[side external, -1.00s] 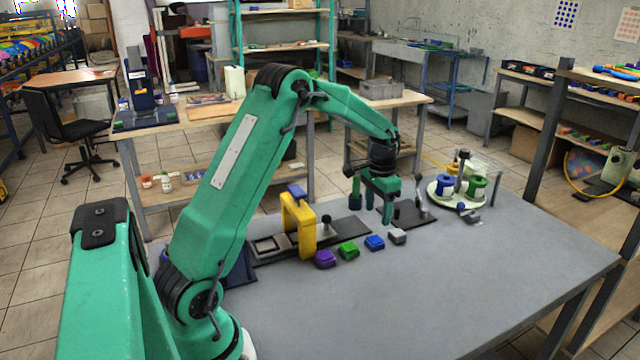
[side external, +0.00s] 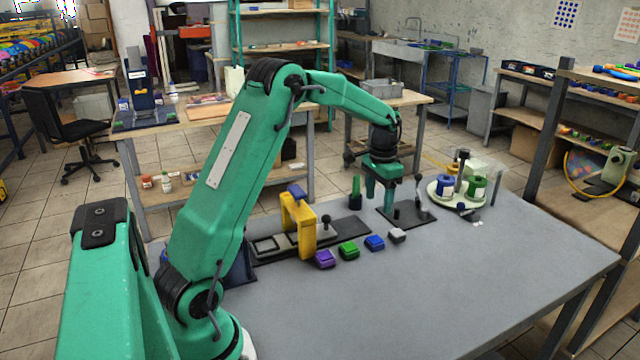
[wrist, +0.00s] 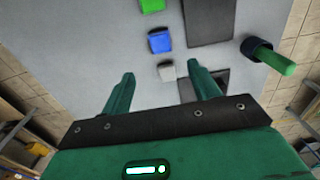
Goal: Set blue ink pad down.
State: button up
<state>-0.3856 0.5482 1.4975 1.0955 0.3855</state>
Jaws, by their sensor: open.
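The blue ink pad (side external: 375,243) sits flat on the grey table, between the green pad and the grey pad in the row. It also shows in the wrist view (wrist: 160,41), above the space between my fingertips and apart from them. My gripper (side external: 380,201) is open and empty, raised above the table behind the row of pads. In the wrist view my two fingers (wrist: 160,72) stand wide apart, with nothing gripped between them.
A grey pad (side external: 397,236), a green pad (side external: 349,250) and a purple pad (side external: 325,259) share the row. A yellow frame (side external: 304,234), a green-handled tool (side external: 355,193) and a round turntable (side external: 437,194) stand behind. The front right tabletop is clear.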

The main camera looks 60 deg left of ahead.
jog(key=s+d+r+t, duration=0.3)
jog(key=s+d+r, duration=0.7)
jog(key=d+r, duration=0.2)
jog(key=s+d+t, duration=0.1)
jog(key=s+d, duration=0.2)
jog(key=s, duration=0.4)
jog(key=s+d+t, duration=0.1)
jog(key=s+d, duration=0.3)
jog(key=s, duration=0.4)
jog(key=shift+s+d+f+t, duration=0.25)
jog(key=shift+s+t, duration=0.05)
